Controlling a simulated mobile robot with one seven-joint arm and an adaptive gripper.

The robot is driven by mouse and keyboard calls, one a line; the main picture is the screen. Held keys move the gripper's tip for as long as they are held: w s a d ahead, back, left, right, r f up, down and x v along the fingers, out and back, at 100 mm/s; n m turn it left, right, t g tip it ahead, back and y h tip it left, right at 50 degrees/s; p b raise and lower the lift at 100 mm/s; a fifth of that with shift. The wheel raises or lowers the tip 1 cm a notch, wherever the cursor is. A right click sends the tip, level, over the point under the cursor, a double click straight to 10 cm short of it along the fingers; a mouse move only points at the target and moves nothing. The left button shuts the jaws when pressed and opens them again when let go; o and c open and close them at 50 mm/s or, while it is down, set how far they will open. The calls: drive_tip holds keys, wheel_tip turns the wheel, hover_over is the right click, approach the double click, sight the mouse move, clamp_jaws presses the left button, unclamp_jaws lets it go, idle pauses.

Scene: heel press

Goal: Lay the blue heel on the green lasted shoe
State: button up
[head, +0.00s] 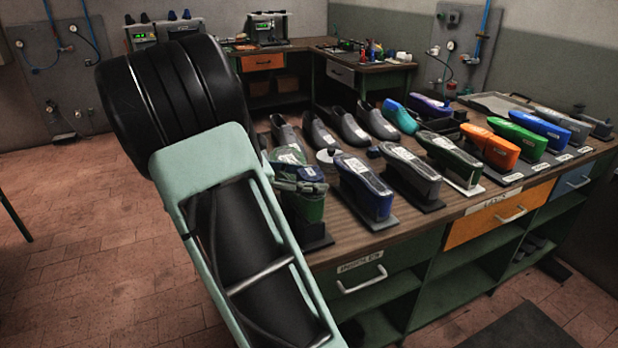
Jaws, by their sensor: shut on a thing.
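My arm (215,165) fills the left foreground and hides part of the bench. A green lasted shoe (309,208) stands on a dark stand at the left end of the front row, partly behind my arm. Another dark green shoe (449,153) stands farther right on a pale base.
The wooden bench (445,213) carries a dark blue shoe (367,190), a grey shoe (411,172), an orange shoe (490,146) and a bright green shoe (520,140) in the crowded front row. Several grey shoes (349,128) stand behind. Open tiled floor (80,250) lies left.

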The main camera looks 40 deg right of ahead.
drive_tip(key=shift+f, duration=0.3)
drive_tip(key=o, duration=1.3)
drive_tip(key=v, duration=1.2)
drive_tip(key=shift+r, duration=0.1)
